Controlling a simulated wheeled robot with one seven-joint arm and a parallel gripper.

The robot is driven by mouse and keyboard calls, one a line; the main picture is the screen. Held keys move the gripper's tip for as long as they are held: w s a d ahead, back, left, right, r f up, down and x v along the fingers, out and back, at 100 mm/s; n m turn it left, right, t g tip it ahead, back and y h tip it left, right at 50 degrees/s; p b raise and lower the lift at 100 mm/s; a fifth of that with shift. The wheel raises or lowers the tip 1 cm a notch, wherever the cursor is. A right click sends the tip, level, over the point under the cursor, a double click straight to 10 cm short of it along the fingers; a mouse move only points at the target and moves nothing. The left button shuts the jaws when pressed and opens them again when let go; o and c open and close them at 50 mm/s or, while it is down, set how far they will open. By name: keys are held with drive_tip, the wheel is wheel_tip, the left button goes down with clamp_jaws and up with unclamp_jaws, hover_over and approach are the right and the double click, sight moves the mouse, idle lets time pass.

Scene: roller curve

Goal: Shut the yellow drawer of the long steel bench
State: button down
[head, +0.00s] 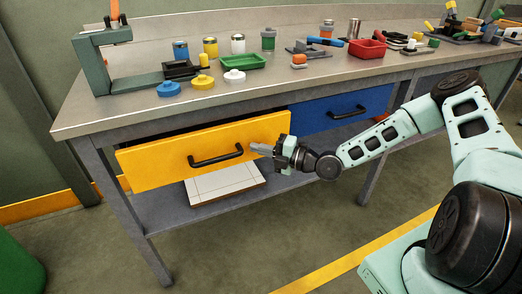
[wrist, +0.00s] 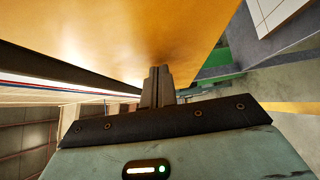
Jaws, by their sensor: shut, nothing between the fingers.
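The long steel bench (head: 300,83) stands in front of me. Its yellow drawer (head: 160,168) is pulled out some way under the bench top, and a dark gap shows above its front. The drawer has a black bar handle (head: 216,157). My gripper (head: 254,148) is shut and empty, at the right part of the yellow front, right of the handle. In the wrist view the closed fingers (wrist: 158,72) point at the yellow face (wrist: 110,30); I cannot tell whether they touch it.
A blue drawer (head: 318,121) sits to the right, under the bench top. A white-topped board (head: 225,184) lies on the lower shelf (head: 170,212). Jars, trays and tools stand on the bench top, with a green clamp-like frame (head: 93,65) at left. The floor in front is clear.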

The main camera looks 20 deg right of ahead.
sight(253, 138)
drive_tip(key=w+b, duration=0.2)
drive_tip(key=w, duration=0.2)
drive_tip(key=shift+w+f+b, duration=0.1)
drive_tip(key=shift+f+b, duration=0.1)
drive_tip(key=shift+b, duration=0.1)
drive_tip(key=shift+w+r, duration=0.1)
drive_tip(key=shift+w, duration=0.25)
drive_tip(key=shift+w+d+r, duration=0.1)
drive_tip(key=shift+r, duration=0.15)
